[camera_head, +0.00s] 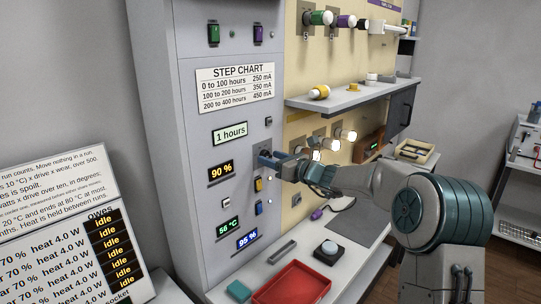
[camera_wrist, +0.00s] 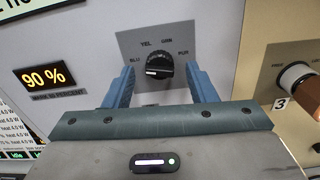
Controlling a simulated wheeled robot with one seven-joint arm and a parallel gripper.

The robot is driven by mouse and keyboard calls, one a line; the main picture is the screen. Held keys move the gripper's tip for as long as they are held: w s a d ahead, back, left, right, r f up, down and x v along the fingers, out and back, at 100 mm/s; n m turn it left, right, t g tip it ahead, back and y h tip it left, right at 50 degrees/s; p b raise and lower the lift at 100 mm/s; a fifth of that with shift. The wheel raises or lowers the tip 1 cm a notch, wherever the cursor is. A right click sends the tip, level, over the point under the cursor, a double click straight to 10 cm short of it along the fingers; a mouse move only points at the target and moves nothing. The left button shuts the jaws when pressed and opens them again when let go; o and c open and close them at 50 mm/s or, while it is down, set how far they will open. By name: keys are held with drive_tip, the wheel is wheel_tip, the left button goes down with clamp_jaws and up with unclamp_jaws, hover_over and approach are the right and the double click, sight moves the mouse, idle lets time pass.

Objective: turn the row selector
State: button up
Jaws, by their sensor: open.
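The row selector (camera_wrist: 159,70) is a black round knob with a white pointer line. It sits on a grey plate marked BLU, YEL, GRN and PUR in the wrist view. The white line lies on the knob's lower left side; I cannot tell for certain which label it marks. My gripper (camera_wrist: 160,88) is open, with one blue finger on each side of the knob. A gap shows between the knob and each finger. In the head view my gripper (camera_head: 268,160) is at the grey panel (camera_head: 190,130), and it mostly hides the knob.
A "90 %" display (camera_wrist: 45,76) is left of the knob. A numbered lamp socket (camera_wrist: 300,85) is to the right on the beige wall. A shelf (camera_head: 340,98) juts out above my arm. A red tray (camera_head: 291,283) lies on the bench below.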

drive_tip(key=shift+w+a, duration=0.35)
drive_tip(key=shift+a, duration=0.05)
drive_tip(key=c, duration=1)
drive_tip(key=shift+o, duration=0.2)
